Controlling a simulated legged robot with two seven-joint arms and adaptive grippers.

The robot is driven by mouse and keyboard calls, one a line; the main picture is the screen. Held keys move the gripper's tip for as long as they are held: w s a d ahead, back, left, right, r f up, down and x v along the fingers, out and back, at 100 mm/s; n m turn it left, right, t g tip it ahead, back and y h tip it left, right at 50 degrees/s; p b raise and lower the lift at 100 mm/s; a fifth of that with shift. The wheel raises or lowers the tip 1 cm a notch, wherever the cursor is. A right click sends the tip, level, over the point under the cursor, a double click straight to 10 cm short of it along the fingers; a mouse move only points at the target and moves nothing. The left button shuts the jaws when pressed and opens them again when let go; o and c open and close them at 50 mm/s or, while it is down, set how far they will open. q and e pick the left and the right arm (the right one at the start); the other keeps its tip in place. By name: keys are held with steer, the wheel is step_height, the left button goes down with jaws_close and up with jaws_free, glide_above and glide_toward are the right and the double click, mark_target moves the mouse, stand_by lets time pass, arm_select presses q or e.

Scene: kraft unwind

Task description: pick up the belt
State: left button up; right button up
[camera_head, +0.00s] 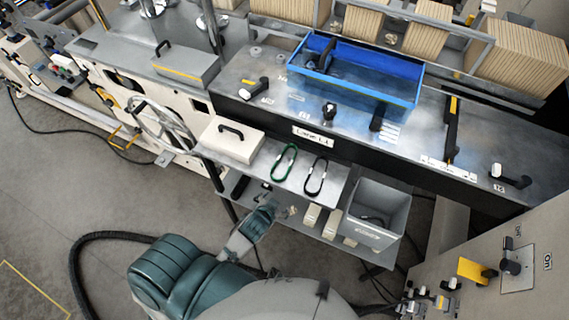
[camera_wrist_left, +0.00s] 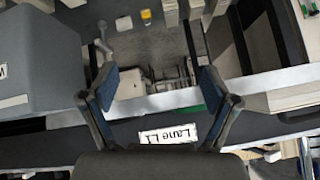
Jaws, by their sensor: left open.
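Two belt loops lie on the grey shelf (camera_head: 332,184) in the head view: a green belt (camera_head: 278,163) and, to its right, a black belt (camera_head: 311,176). My left gripper (camera_head: 288,211) is at the front of the shelf, below the belts in the picture, and looks apart from both. In the left wrist view my left gripper (camera_wrist_left: 156,76) is open, with nothing held between its blue-padded fingers. A bit of green (camera_wrist_left: 190,109), perhaps the green belt, shows beside the right-hand finger, mostly hidden. My right gripper is not in view.
A white handled box (camera_head: 231,140) stands left of the belts, and a grey bin (camera_head: 379,211) stands right. A blue tray (camera_head: 372,82) sits on the bench above. Small blocks (camera_head: 312,216) lie on a lower shelf. A "Lane L1" label (camera_wrist_left: 169,136) is on the bench front.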

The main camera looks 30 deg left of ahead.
arm_select(q)
steer(key=w+d+r+m+t+h, duration=0.25)
steer(key=w+r+t, duration=0.3)
steer(key=r, duration=0.65)
steer(key=w+d+r+m+t+h, duration=0.1)
steer(key=w+d+r+m+t, duration=0.15)
steer(key=w+r+t, duration=0.65)
steer(key=s+d+r+m+g+h, duration=0.2)
steer(key=s+d+r+m+h, duration=0.1)
steer(key=d+r+m+h, duration=0.25)
steer(key=s+d+r+m+g+h, duration=0.25)
steer(key=r+m+h, duration=0.25)
steer(key=r+h, duration=0.25)
steer(key=s+d+m+g+h, duration=0.65)
steer(key=d+m+g, duration=0.25)
steer(key=m+g, duration=0.6)
steer(key=m+y, duration=0.3)
steer(key=y, duration=1.9)
glide_toward(285, 163)
steer(key=shift+w+f+p, duration=0.5)
steer(key=shift+w, duration=0.15)
steer(key=x, duration=0.2)
steer(key=p+x, duration=0.1)
steer(key=x, duration=0.2)
steer(key=shift+s+f, duration=0.15)
steer(key=shift+f, duration=0.25)
steer(key=c, duration=1.3)
